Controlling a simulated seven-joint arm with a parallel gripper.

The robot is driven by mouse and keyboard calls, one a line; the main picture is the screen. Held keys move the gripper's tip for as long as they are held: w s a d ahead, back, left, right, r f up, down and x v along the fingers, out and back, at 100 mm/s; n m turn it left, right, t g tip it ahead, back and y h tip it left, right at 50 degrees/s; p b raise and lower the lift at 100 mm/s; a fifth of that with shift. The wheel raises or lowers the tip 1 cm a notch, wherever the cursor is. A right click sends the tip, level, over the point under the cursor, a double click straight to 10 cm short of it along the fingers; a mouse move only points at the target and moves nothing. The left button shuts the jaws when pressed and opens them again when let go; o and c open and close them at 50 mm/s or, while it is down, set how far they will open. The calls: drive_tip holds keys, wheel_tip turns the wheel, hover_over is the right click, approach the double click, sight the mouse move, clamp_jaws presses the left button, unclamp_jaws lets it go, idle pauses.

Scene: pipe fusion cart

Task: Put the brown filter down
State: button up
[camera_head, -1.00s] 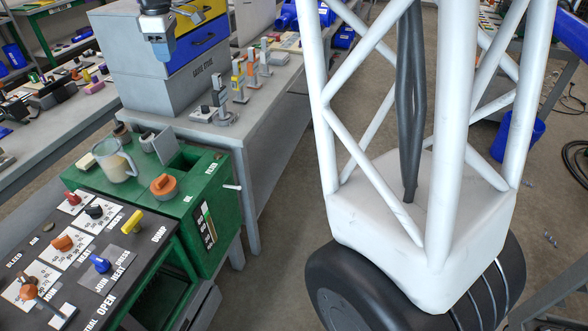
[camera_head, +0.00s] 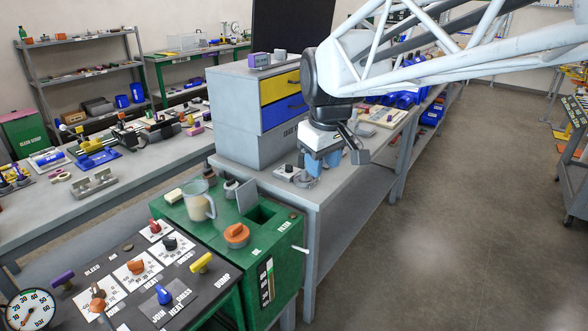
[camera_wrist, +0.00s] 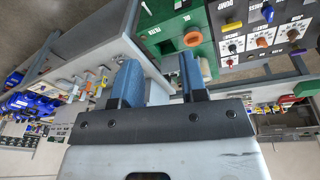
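My gripper (camera_head: 326,163) hangs over the grey side table, right of the green unit. Its two blue fingers are apart in the wrist view (camera_wrist: 160,84), and I see nothing held between them. A small cylinder with a brownish top (camera_head: 231,186) stands at the back of the green unit (camera_head: 215,238), behind the glass jug; it may be the brown filter, but it is too small to be sure. A dark square opening (camera_head: 261,214) beside the word FILTER lies in the unit's top, with a grey plate (camera_head: 246,196) raised at its edge.
An orange knob (camera_head: 237,234) and a glass jug (camera_head: 199,202) are on the green unit. A black control panel (camera_head: 150,275) with coloured knobs is in front. The grey cabinet (camera_head: 235,115) with yellow and blue drawers stands behind my gripper.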

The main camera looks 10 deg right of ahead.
drive_tip(key=s+d+f+m, duration=0.1)
drive_tip(key=s+f+m, duration=0.2)
drive_tip(key=s, duration=0.7)
drive_tip(key=s+d+f+m, duration=0.2)
drive_tip(key=s+f, duration=0.4)
drive_tip(key=s, duration=0.4)
drive_tip(key=shift+d+m+t, duration=0.2)
drive_tip(key=shift+m+t, duration=0.1)
drive_tip(key=shift+m, duration=0.1)
